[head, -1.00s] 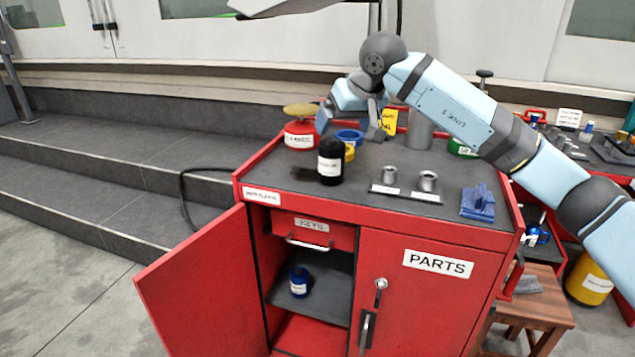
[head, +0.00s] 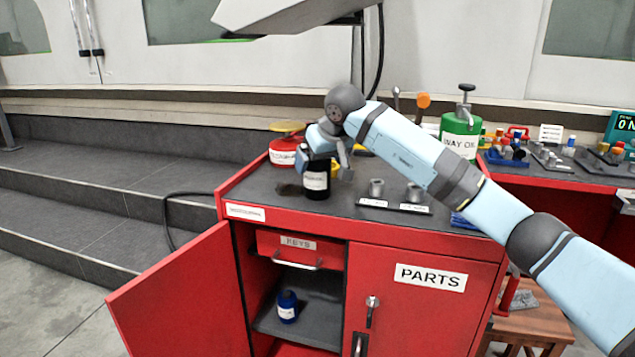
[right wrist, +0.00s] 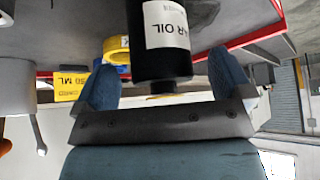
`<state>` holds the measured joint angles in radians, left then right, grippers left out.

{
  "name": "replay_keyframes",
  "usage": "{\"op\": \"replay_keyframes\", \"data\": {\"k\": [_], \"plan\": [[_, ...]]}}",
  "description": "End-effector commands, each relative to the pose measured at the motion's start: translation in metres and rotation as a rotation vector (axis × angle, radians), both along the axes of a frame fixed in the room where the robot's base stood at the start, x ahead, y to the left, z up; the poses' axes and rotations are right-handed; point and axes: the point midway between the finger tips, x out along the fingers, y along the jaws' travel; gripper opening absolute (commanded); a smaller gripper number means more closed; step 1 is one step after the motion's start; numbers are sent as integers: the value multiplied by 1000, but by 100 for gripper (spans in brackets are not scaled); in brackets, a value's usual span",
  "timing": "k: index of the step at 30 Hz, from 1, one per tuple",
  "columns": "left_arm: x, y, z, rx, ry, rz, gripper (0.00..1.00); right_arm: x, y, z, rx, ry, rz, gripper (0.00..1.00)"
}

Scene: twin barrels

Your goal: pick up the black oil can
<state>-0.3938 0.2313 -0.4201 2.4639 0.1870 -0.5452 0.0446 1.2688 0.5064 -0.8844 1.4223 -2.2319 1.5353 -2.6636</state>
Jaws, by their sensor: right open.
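The black oil can (head: 316,184) stands upright near the front left of the red cart's dark top (head: 352,208). It has a white label, partly readable as "...AR OIL" in the right wrist view, where the can (right wrist: 160,52) fills the middle. My right gripper (head: 326,162) is at the upper part of the can. In the right wrist view its two blue fingers (right wrist: 163,82) stand apart, one on each side of the can. Clear gaps show between the fingers and the can. My left gripper is not in view.
A red can (head: 284,153) stands behind left of the oil can. Metal cups on a plate (head: 395,204) stand to the right. The cart's left door (head: 180,296) is open. A green can (head: 460,137) stands at the back right.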

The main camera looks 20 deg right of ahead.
Motion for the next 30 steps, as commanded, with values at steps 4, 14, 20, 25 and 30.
{"op": "replay_keyframes", "data": {"k": [4,14,20,25,30], "plan": [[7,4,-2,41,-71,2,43,11,3,-24,2,2,-2,97],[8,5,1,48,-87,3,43,14,3,-24,0,1,-1,84],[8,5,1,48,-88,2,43,14,2,-24,0,1,-1,38],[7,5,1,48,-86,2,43,14,3,-23,2,-1,0,32],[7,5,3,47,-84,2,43,14,2,-20,1,-2,-1,32]]}}
